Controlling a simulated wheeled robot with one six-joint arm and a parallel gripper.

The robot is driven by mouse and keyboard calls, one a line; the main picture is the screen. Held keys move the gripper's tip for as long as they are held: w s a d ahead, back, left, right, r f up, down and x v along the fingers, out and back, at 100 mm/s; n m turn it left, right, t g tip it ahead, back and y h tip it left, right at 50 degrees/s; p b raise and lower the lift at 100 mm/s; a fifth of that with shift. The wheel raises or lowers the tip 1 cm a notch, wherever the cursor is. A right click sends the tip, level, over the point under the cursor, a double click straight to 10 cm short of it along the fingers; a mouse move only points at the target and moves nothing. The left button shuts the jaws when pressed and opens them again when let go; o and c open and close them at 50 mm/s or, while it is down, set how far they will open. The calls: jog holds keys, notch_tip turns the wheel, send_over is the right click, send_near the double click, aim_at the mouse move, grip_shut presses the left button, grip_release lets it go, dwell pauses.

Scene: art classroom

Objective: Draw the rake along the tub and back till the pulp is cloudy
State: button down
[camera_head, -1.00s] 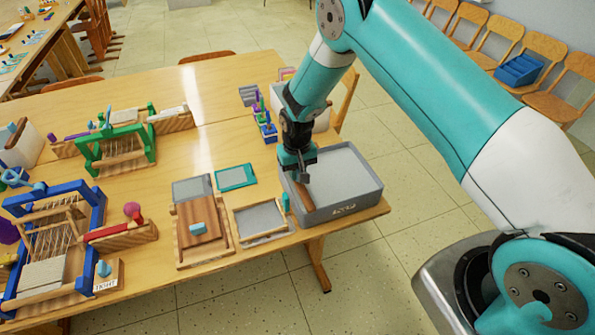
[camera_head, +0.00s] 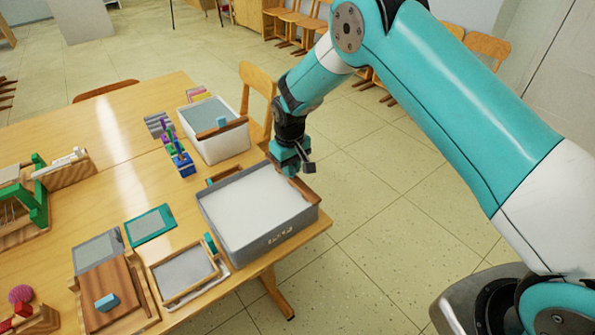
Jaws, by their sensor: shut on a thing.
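The grey tub (camera_head: 240,245) stands at the right end of the table. Its pulp (camera_head: 258,205) is a pale, even whitish-grey surface. The rake, a brown wooden bar (camera_head: 303,191), lies along the tub's right end. My gripper (camera_head: 297,170) is at the tub's far right corner, shut on the rake; the grip itself is partly hidden by the gripper. Whether the rake's lower part is in the pulp cannot be seen.
A white bin (camera_head: 228,146) with a brown bar across it stands behind the tub. Small coloured bottles (camera_head: 180,158) are left of it. A framed screen (camera_head: 185,270) and a wooden board (camera_head: 112,290) lie left of the tub. The table ends just right of the tub.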

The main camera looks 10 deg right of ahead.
jog(key=shift+w+d, duration=0.1)
jog(key=shift+d, duration=0.15)
jog(key=c, duration=1.1)
grip_release()
jog(key=shift+d, duration=0.1)
jog(key=shift+a+r, duration=0.2)
jog(key=shift+r, duration=0.1)
notch_tip(320, 180, up, 17)
jog(key=b, duration=0.2)
jog(key=shift+d+b, duration=0.1)
jog(key=shift+b, duration=0.3)
